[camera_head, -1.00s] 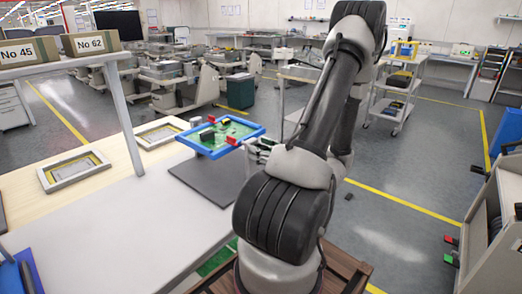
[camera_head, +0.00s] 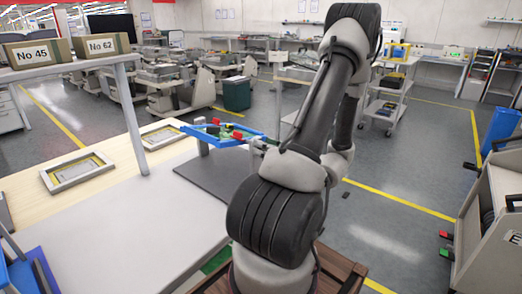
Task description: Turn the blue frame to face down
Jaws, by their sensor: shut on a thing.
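The blue frame (camera_head: 236,143) holds a green board (camera_head: 228,132) with red and black parts on its upper side. It is in the air above the dark mat (camera_head: 207,180) on the table, seen at a shallow, tilted angle. My gripper (camera_head: 262,142) is shut on the right edge of the frame. My arm hides much of the gripper and its fingertips are small and hard to make out.
Two grey frames (camera_head: 77,172) lie on the wooden table part at the left. A shelf with boxes (camera_head: 101,46) marked No 45 and No 62 stands over the table.

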